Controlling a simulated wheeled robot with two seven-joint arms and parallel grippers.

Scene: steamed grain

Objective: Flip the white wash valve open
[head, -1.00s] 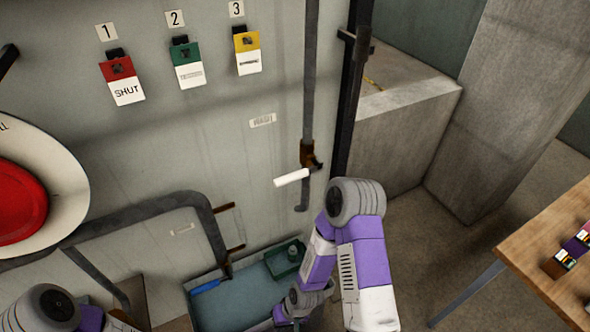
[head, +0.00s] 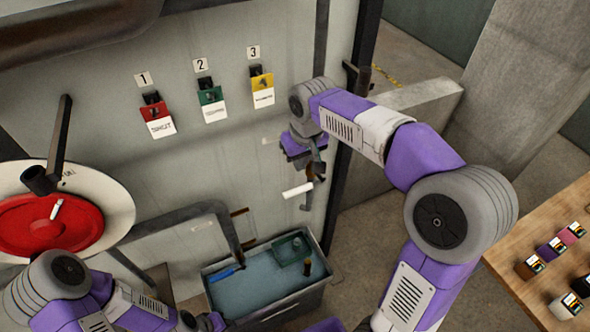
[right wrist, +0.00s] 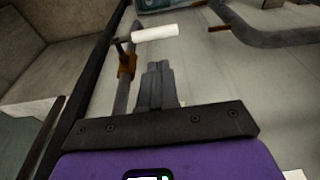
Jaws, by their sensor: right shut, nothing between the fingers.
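The white wash valve handle (head: 298,191) sticks out sideways, tilted slightly, from a valve on the thin vertical pipe by the panel's right edge. It also shows in the right wrist view (right wrist: 155,33), beside the rusty brown valve body (right wrist: 126,64). My right gripper (head: 311,172) is in front of the panel, just above the handle in the head view. In the right wrist view its fingertips (right wrist: 160,66) are together and empty, with a small visible gap to the handle. The hand partly hides the pipe and valve.
Three tags, red (head: 153,112), green (head: 211,96) and yellow (head: 262,84), hang on the panel. A red wheel-like disc (head: 40,226) is at left. A water-filled bin (head: 300,296) stands below the handle. A wooden table (head: 520,250) with small boxes is at right.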

